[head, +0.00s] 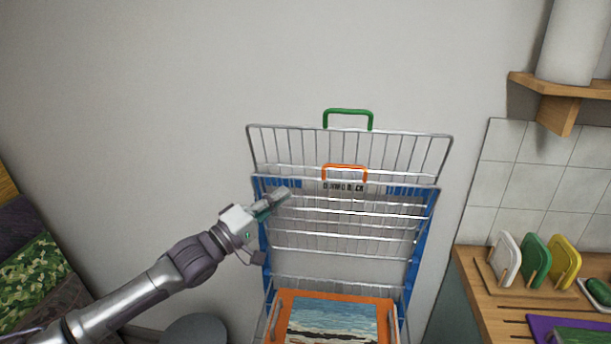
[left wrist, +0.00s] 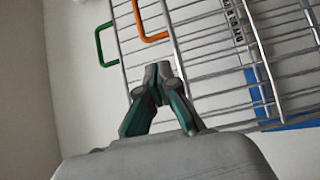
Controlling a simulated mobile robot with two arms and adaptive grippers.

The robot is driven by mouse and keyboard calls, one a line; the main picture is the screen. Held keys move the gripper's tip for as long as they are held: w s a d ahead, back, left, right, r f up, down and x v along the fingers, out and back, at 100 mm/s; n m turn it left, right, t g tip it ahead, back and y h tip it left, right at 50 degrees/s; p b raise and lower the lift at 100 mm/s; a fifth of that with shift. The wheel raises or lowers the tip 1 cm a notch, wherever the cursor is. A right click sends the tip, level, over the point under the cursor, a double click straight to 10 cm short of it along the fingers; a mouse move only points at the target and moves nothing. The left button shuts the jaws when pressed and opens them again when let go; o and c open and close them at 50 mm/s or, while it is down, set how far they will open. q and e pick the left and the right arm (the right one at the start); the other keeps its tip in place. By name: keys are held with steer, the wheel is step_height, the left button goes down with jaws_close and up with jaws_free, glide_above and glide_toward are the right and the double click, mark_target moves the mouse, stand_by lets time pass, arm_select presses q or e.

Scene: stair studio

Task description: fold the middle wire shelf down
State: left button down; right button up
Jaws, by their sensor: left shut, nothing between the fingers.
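A wire rack with a blue frame (head: 415,245) stands against the wall. A wire shelf with an orange handle (head: 345,168) stands tilted up, its handle at the top; I take it as the middle one. Behind and above it, another wire shelf with a green handle (head: 348,113) is also up. My left gripper (head: 284,194) is shut and empty, its tips in front of the rack's upper left part. In the left wrist view, the shut tips (left wrist: 158,72) lie beside the wires, the orange handle (left wrist: 148,22) above; contact cannot be told. My right gripper is not in view.
An orange-edged tray or framed picture (head: 283,298) with a seaside scene sits low in the rack. A wooden counter (head: 480,290) with upright boards (head: 536,258) is at right. A wall shelf (head: 565,88) is above it. The wall left of the rack is clear.

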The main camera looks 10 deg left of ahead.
arm_select(q)
steer(key=shift+p+x, duration=1.6)
steer(key=shift+x, duration=3.35)
